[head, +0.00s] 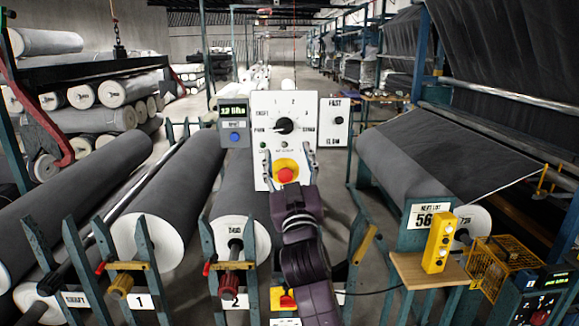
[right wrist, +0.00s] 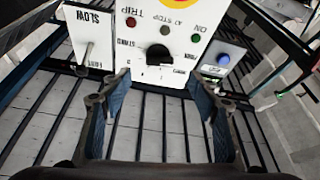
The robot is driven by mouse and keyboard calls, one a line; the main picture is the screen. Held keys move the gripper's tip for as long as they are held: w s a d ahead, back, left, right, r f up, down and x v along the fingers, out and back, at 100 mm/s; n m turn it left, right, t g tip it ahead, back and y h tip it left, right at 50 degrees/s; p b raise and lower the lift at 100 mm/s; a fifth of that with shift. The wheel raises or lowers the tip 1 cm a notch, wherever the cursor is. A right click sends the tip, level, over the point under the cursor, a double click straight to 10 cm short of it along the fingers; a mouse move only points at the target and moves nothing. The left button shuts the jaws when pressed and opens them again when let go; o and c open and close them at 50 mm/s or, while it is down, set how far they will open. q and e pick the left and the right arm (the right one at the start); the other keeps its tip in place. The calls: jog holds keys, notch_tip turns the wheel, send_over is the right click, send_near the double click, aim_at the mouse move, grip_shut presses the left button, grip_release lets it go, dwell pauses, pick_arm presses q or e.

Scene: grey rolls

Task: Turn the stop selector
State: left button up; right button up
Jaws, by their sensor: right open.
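The stop selector (head: 284,126) is a black rotary knob on a white upright panel (head: 262,104), with labels such as 1 and 2 around it. Its pointer seems to face left, but this is too small to be sure. In the right wrist view the panel appears upside down, with the knob (right wrist: 158,54) just beyond the fingertips. My right gripper (head: 287,166) is open and empty in front of the panel's lower part, below the knob in the head view. Its fingers (right wrist: 160,98) stand wide apart and do not touch the knob. My left gripper is not in view.
A red mushroom button (head: 286,175) on yellow sits low on the panel, close behind my right gripper. A side plate (head: 334,125) and a box with a blue button (head: 234,137) flank the panel. Large grey rolls (head: 185,185) on blue stands fill the left.

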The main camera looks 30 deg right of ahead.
jog(key=shift+v, duration=1.7)
